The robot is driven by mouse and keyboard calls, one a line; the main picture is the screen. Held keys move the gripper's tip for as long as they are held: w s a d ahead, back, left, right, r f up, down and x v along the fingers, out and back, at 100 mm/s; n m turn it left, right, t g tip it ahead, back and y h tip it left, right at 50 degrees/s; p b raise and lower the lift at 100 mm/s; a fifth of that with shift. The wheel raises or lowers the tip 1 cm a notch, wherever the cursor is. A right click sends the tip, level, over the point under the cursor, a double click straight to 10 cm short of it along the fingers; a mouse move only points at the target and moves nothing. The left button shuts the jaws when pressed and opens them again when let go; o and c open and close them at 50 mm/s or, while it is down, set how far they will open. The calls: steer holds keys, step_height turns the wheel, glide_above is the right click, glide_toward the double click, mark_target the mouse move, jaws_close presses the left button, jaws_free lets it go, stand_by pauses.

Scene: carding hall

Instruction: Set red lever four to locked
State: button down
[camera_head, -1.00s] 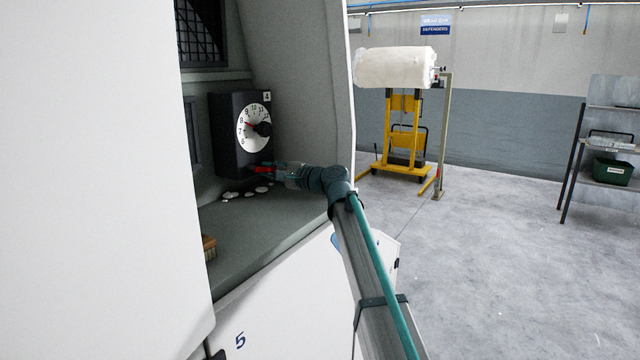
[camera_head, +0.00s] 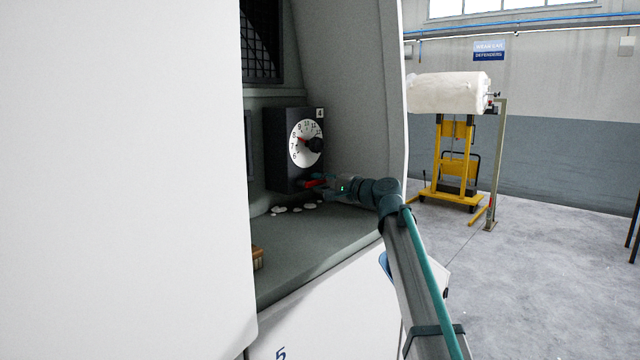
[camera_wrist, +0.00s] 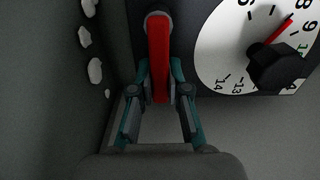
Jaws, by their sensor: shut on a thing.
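The red lever (camera_head: 316,184) sits low on a dark box (camera_head: 284,150) labelled 4, below its white dial (camera_head: 305,143) and black knob. In the wrist view the red lever (camera_wrist: 158,58) runs from a round pivot at the top down between my fingers. My gripper (camera_head: 327,186) is at the lever in the head view; in the wrist view its fingers (camera_wrist: 159,92) lie on either side of the lever's free end, shut on it. The dial's red pointer (camera_wrist: 279,30) shows beside the black knob (camera_wrist: 275,68). No locked mark is readable.
White fluff tufts (camera_head: 280,209) lie on the grey ledge (camera_head: 320,245) under the box. A brush (camera_head: 257,258) lies at the ledge's left. A large white panel (camera_head: 120,180) fills the left. A yellow lift stand (camera_head: 457,165) with a white roll stands on the open floor behind.

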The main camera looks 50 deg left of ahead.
steer(key=c, duration=1.1)
jaws_free()
steer(key=shift+d, duration=0.1)
steer(key=d, duration=0.4)
steer(key=w+d, duration=0.1)
steer(key=d, duration=0.2)
steer(key=w+d, duration=0.1)
steer(key=d, duration=0.3)
steer(key=shift+w+d, duration=0.15)
steer(key=shift+d, duration=0.2)
